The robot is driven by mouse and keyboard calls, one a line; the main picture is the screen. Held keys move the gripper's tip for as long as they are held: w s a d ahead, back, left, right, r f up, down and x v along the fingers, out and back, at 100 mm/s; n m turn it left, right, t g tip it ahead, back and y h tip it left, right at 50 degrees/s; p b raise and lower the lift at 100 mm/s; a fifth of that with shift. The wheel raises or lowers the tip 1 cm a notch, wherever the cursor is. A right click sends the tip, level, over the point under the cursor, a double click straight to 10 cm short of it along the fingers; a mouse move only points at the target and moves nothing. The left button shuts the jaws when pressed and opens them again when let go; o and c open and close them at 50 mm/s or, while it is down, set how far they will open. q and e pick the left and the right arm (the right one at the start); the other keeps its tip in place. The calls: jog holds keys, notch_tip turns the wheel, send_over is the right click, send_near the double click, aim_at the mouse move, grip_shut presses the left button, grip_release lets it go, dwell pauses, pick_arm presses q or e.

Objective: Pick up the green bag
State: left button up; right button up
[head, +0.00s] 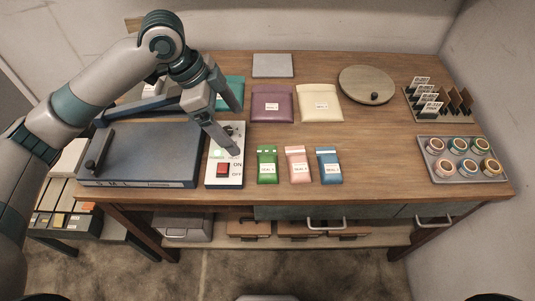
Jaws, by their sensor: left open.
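The green bag (267,166) is a small upright-looking packet with a white label, lying near the front edge of the wooden table (390,190). It is the leftmost of three small bags. My left gripper (238,132) is open and empty, above the white switch box, to the left of and behind the green bag. It does not touch the bag. My right gripper is not in view.
A pink bag (298,166) and a blue bag (329,166) lie just right of the green one. The switch box (224,181) and grey sealing machine (140,155) stand left. Teal, purple (272,104) and cream (319,104) pouches lie behind. A jar tray (427,146) is at right.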

pick_arm(q)
jog(key=p, duration=0.4)
send_over(264, 164)
jog(key=a, duration=0.3)
jog(key=f, duration=1)
jog(key=shift+d+f, duration=0.15)
jog(key=shift+d, duration=0.05)
jog(key=shift+d+f, duration=0.1)
jog(key=shift+f, duration=0.25)
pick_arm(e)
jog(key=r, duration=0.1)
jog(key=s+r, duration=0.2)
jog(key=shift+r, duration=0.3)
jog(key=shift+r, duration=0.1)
